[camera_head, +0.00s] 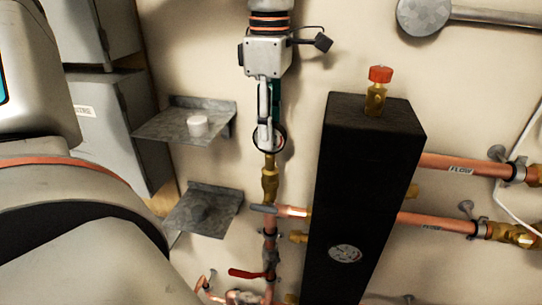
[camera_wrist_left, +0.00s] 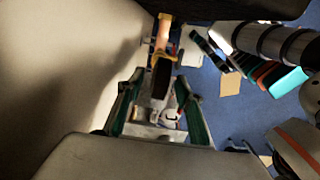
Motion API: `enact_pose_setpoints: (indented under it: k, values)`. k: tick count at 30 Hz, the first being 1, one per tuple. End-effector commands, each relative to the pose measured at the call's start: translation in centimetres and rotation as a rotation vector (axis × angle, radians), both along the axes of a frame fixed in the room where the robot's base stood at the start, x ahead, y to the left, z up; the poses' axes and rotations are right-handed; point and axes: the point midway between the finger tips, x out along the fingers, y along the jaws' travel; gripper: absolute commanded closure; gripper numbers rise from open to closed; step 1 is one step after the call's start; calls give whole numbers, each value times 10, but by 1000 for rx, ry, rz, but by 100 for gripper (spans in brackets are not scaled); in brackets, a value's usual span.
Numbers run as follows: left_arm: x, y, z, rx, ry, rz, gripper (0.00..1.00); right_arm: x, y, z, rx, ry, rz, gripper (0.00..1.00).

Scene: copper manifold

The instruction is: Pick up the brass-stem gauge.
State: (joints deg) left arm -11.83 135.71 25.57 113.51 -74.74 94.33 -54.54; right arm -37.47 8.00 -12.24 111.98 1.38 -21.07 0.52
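The brass-stem gauge (camera_head: 280,139) is a small round dial with a dark rim. It stands upright on its brass stem (camera_head: 270,178) at the top of the vertical copper pipe. My left gripper (camera_head: 268,130) points down at it from above, with its fingertips around the dial; one finger hides much of the face. In the left wrist view the gauge (camera_wrist_left: 161,77) is edge-on between the two fingertips (camera_wrist_left: 161,82). Small gaps seem to show on either side, so the gripper looks open.
A tall black box (camera_head: 365,160) with a second dial (camera_head: 344,253) stands close to the right. A red-capped brass fitting (camera_head: 377,92) is on its top. Two metal shelves stand left; the upper one (camera_head: 165,125) holds a white cylinder (camera_head: 197,126). A red-handled valve (camera_head: 247,273) is below.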

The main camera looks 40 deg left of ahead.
Motion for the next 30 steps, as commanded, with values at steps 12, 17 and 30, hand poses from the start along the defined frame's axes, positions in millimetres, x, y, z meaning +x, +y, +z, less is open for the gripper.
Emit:
enact_pose_setpoints:
  k: [12, 17, 30]
  values:
    - [0, 0, -29, 0, -1, -1, 64, 6, 0, 6, 3, -16, 0, 60]
    - [0, 0, -29, 0, 0, 0, 85, 6, 0, 6, 2, -16, -1, 60]
    - [1, 0, -27, 0, -2, 0, 100, 4, -1, 2, 0, -9, -1, 60]
